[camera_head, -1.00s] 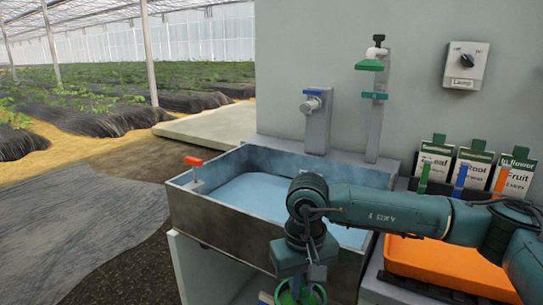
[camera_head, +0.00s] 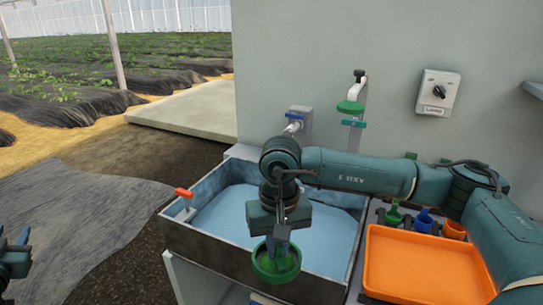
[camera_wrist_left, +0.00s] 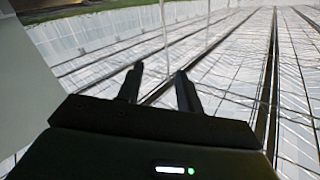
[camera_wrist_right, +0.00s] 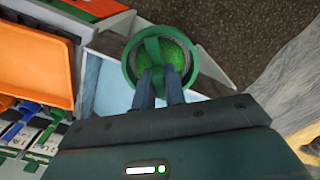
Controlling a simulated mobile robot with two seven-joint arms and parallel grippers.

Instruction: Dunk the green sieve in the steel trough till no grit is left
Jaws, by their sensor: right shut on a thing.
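The green sieve (camera_head: 268,274) is in my right gripper (camera_head: 278,243), which is shut on it. In the head view it overlaps the near wall of the steel trough (camera_head: 218,254); its height above that wall is hard to tell. In the right wrist view the round sieve (camera_wrist_right: 129,68) sits beyond the fingertips, with green mesh inside its ring. I cannot make out whether grit lies in it. The trough holds pale blue water (camera_head: 228,219). My left gripper (camera_wrist_left: 158,72) is open and empty, away from the trough at the left edge of the head view.
An orange tray (camera_head: 420,264) lies right of the trough, with green, blue and orange cups (camera_head: 424,221) behind it. A red-handled lever (camera_head: 184,193) stands at the trough's left rim. A blue-handled tap (camera_head: 296,116) and green-topped fixture (camera_head: 351,107) stand behind. A switch (camera_head: 438,92) is on the wall.

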